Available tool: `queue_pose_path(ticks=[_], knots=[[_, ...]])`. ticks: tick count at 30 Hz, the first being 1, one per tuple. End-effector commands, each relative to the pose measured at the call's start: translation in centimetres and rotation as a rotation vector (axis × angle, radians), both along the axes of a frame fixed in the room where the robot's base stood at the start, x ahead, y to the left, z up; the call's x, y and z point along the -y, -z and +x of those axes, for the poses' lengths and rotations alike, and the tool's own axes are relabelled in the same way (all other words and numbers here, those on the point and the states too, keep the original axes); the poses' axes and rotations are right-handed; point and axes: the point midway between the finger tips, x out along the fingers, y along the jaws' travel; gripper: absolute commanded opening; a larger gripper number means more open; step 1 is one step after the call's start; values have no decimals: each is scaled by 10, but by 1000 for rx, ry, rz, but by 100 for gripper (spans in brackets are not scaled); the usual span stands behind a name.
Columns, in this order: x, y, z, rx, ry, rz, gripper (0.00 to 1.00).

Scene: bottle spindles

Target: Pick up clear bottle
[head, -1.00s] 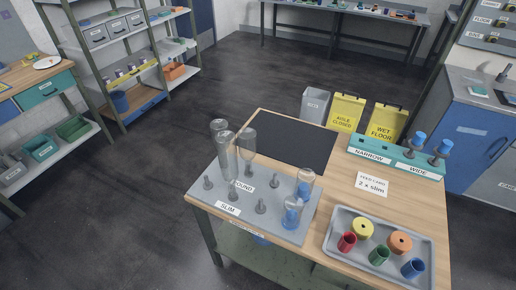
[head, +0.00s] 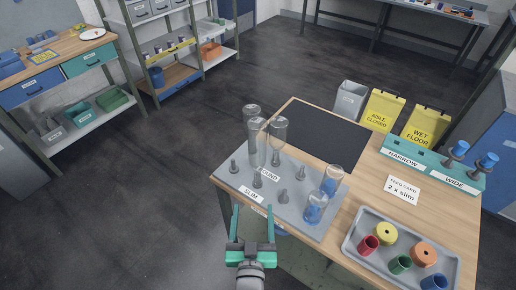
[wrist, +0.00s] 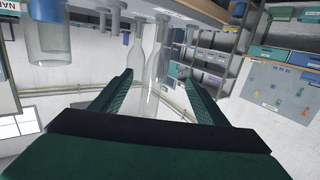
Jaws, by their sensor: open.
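Several clear bottles stand on the grey spindle board (head: 228,172) on the table. Two clear bottles with blue inside, the right one (head: 333,178) and the front one (head: 314,208), stand at the board's right. My gripper (head: 253,210) is open and empty, before the board's front edge. In the upside-down wrist view, a clear bottle (wrist: 157,72) shows beyond the open fingers; a bottle with blue (wrist: 48,38) is at upper left.
Bare spindles (head: 284,198) stand between the bottles. A grey tray (head: 352,246) with coloured cups and rings is at the right. A teal rack (head: 420,167) with blue-topped posts lies behind it. A dark mat (head: 325,132) is clear.

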Motion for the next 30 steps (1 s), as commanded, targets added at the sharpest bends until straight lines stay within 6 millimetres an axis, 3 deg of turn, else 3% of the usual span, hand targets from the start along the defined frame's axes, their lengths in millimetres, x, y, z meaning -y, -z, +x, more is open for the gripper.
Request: queue_pose_path(ticks=[1, 6, 13, 18, 30], knots=[[-1, -14, 18, 19, 5, 0, 68], [1, -54, 65, 53, 32, 2, 68], [5, -98, 104, 81, 66, 8, 68], [8, -112, 116, 89, 80, 11, 68], [15, -113, 165, 90, 84, 12, 68]])
